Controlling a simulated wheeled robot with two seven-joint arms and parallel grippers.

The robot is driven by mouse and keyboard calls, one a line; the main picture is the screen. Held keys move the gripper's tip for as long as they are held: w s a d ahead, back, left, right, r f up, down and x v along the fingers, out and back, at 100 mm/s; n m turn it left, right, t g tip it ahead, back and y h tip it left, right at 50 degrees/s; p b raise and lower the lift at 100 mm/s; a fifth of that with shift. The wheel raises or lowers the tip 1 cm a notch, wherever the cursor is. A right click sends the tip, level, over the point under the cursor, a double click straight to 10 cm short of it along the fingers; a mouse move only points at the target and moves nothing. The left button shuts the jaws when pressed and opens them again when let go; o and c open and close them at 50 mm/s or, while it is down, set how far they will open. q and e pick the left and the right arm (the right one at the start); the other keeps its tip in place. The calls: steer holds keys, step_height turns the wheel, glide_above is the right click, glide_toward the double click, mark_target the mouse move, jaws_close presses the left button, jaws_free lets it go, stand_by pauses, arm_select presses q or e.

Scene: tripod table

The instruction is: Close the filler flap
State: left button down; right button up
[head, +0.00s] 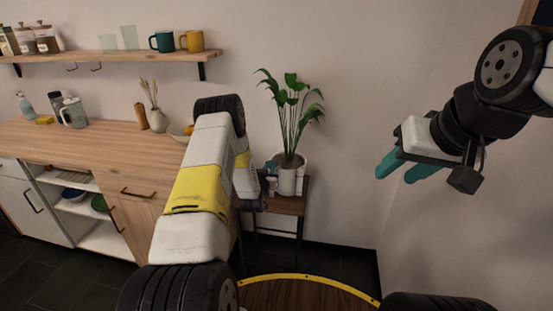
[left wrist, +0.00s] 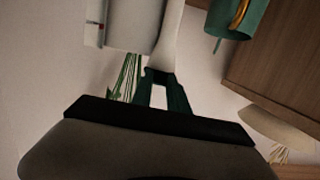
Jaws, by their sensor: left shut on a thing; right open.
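My left gripper (left wrist: 165,88) is shut on a pale narrow piece (left wrist: 168,40) that runs up between its dark teal fingers; it looks like the filler flap, but I cannot tell how far open it stands. A white body with a small red mark (left wrist: 130,25) is right beside that piece. In the head view my left gripper (head: 270,172) is small and partly hidden by my arm, at a white container (head: 287,183) in front of the plant. My right gripper (head: 402,170) is open and empty, in the air at the right.
A potted plant (head: 290,110) stands with the container on a small side table (head: 290,205). A wooden counter (head: 80,145) is left of my arm. A round wooden table (head: 310,296) is in front.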

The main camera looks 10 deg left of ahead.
arm_select(q)
steer(key=shift+s+f+t, duration=0.1)
steer(key=shift+f+t, duration=0.8)
steer(key=shift+f, duration=0.65)
steer(key=c, duration=1.4)
jaws_free()
steer(key=shift+o, duration=0.6)
steer(key=shift+r, duration=0.2)
steer(key=s, duration=0.7)
steer(key=shift+s+a, duration=0.15)
steer(key=shift+s, duration=0.15)
